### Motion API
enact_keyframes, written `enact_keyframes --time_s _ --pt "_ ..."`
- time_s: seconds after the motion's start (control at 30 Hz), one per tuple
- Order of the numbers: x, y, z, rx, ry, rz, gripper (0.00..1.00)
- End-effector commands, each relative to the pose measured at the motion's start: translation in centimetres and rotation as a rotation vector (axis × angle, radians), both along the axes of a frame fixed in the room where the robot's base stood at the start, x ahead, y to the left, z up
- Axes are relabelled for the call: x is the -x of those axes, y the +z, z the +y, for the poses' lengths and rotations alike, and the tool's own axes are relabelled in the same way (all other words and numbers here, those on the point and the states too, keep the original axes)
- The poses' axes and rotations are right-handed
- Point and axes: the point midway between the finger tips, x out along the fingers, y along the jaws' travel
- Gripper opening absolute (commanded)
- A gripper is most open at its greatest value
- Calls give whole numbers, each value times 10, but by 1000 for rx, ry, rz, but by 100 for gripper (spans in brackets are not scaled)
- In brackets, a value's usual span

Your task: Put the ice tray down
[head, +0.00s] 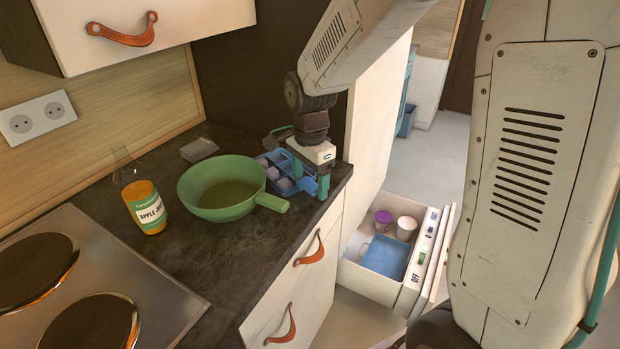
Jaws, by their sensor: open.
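The blue ice tray (283,181) rests on the dark countertop near its right end, with pale cubes showing in some compartments. My gripper (310,190) points down over the tray's right side. Its teal fingers are apart, one toward the back and one at the front right of the tray. The gripper hides part of the tray. I cannot tell whether the fingers touch the tray.
A green pan (220,187) stands just left of the tray, its handle toward the counter edge. An apple juice bottle (145,205), a small grey box (199,149) and a stove (85,285) are farther left. An open drawer (385,255) holds a blue bin and two tubs.

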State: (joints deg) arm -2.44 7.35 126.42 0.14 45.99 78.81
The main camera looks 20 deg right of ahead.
Motion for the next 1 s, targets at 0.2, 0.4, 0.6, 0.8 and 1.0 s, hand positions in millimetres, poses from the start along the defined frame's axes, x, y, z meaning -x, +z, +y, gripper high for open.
enact_keyframes --time_s 0.2,0.4,0.6,0.8,1.0 --pt "-1 30 0 0 0 -5 74" --pt "-1 75 0 0 0 -6 74" --pt "0 108 0 0 0 -4 74" --pt "0 120 0 0 0 -1 74" --pt "25 133 -3 1 114 -14 74"
